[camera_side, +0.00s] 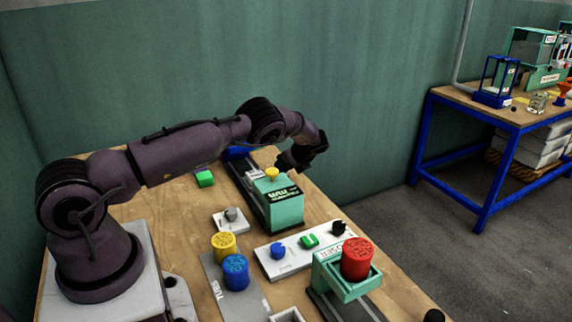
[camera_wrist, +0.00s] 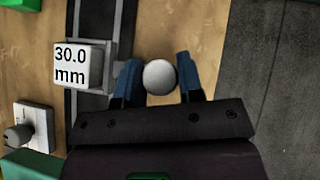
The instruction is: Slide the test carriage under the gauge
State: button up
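A white block marked "30.0 mm" (camera_wrist: 83,65) sits on a dark rail (camera_wrist: 72,105) in the wrist view. A short stem leads from its right side toward a pale round knob (camera_wrist: 160,76). My gripper (camera_wrist: 160,60) has its two blue fingers apart, one on each side of the knob. I see no clear grip on it; the left finger hides part of the stem. In the side view my gripper (camera_side: 300,160) is just behind the green gauge press (camera_side: 283,205), which has a yellow knob (camera_side: 272,174) on top. The carriage is not clear there.
A small block with a grey knob (camera_side: 230,218) stands left of the press. A white panel with buttons (camera_side: 275,268), yellow (camera_side: 223,246) and blue (camera_side: 236,272) cylinders, and a red cylinder (camera_side: 357,259) on another green press are nearer the camera.

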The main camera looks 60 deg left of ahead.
grip_shut()
jog(key=d, duration=1.2)
jog(key=shift+d, duration=0.35)
jog(key=shift+o, duration=2.2)
grip_release()
jog(key=shift+d, duration=0.1)
jog(key=shift+o, duration=0.9)
jog(key=v, duration=1.3)
